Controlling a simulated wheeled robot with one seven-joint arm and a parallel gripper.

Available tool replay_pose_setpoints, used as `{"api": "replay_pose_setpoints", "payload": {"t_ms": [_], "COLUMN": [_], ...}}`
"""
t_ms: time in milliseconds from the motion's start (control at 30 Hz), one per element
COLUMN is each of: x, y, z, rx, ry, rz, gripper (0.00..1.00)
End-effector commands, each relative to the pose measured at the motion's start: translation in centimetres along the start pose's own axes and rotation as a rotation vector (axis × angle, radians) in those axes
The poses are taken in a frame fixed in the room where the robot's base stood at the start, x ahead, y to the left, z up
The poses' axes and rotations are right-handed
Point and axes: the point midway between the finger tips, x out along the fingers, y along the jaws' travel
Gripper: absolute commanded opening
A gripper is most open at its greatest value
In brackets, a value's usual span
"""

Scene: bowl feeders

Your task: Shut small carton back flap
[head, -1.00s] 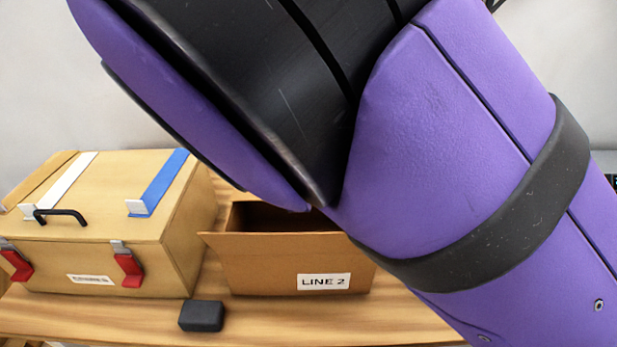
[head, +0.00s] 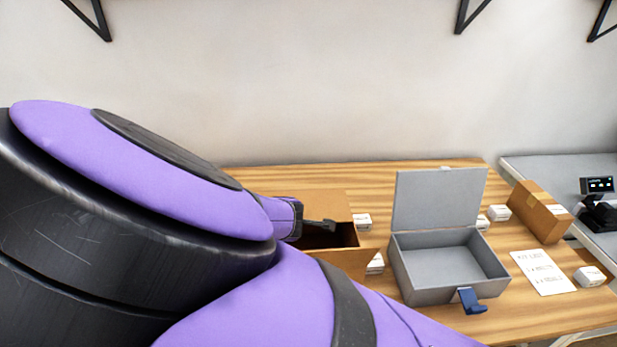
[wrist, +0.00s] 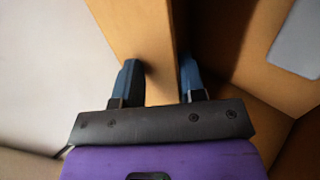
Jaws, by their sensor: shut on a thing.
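The small carton (head: 362,264) is a brown cardboard box, open at the top, near the middle of the head view. Its back flap (head: 312,203) shows as a brown panel behind the dark opening. My gripper (head: 320,227) is at the back of the opening; my arm hides the carton's left side and part of its front. In the wrist view, my gripper's two blue-grey fingers (wrist: 160,80) are on either side of a cardboard panel (wrist: 148,50), which looks like the back flap. They are shut on it. The carton's inside is dark to the right of the panel.
An open grey case (head: 440,278) with a raised lid and blue latch stands right of the carton. Small white boxes (head: 362,221) sit close beside the carton. A taped brown box (head: 538,212) and a paper sheet (head: 542,272) lie farther right. Bare table shows behind the carton.

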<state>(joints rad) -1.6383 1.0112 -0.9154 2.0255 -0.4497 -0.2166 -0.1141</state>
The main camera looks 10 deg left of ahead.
Motion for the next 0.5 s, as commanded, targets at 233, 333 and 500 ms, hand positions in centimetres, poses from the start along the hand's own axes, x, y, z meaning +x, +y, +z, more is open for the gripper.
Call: {"api": "replay_pose_setpoints", "payload": {"t_ms": [233,333,500], "x": [0.45,0.46,0.46], "y": [-0.79,-0.79,-0.79], "z": [0.21,0.22,0.25], "rx": [-0.004,-0.004,-0.004], "ry": [-0.006,-0.006,-0.007], "rz": [-0.011,-0.011,-0.011], "gripper": [0.00,0.00,0.30]}}
